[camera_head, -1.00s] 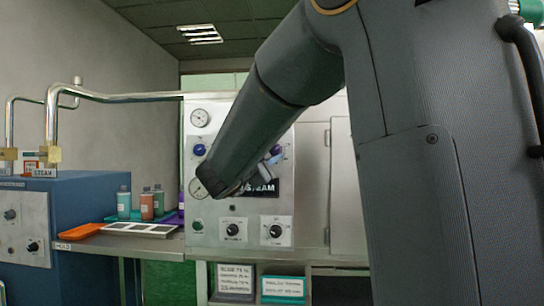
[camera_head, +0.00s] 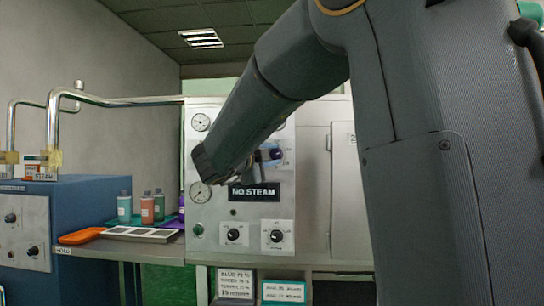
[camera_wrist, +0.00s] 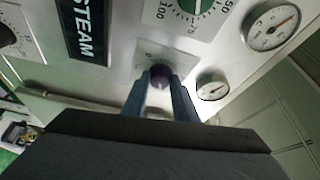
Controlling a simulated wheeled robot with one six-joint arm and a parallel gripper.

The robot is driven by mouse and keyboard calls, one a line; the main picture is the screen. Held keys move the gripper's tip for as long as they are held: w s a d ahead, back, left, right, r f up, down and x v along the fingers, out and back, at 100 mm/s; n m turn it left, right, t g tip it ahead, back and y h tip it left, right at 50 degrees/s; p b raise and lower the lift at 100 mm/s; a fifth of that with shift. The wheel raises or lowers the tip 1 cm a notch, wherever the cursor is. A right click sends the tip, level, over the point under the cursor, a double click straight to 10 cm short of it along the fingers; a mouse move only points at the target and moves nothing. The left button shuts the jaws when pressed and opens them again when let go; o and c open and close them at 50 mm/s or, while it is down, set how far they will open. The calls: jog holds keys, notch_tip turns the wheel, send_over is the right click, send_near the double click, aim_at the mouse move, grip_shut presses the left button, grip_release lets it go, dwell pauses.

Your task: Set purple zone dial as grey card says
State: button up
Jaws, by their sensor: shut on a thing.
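The purple zone dial (camera_head: 277,154) is on the upper right of the steel control panel, with a white scale plate around it. My gripper is shut on this knob. In the head view my gripper (camera_head: 264,157) reaches it from the left and my arm covers part of the panel. The knob's pointer is hidden. The grey-edged card (camera_head: 236,284) hangs below the panel; its small print is too blurred to read surely.
A black NO STEAM sign (camera_head: 254,192) lies just below the dial. Two black dials (camera_head: 234,235) are lower down. A teal-edged card (camera_head: 284,291) is beside the grey one. Bottles (camera_head: 125,206) and an orange tray (camera_head: 82,236) stand on the left shelf.

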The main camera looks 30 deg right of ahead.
jog(key=o, duration=1.1)
jog(key=shift+c, duration=0.2)
jog(key=shift+a, duration=0.1)
jog(key=v, duration=0.7)
jog(key=shift+s+a, duration=0.2)
jog(key=shift+a, duration=0.1)
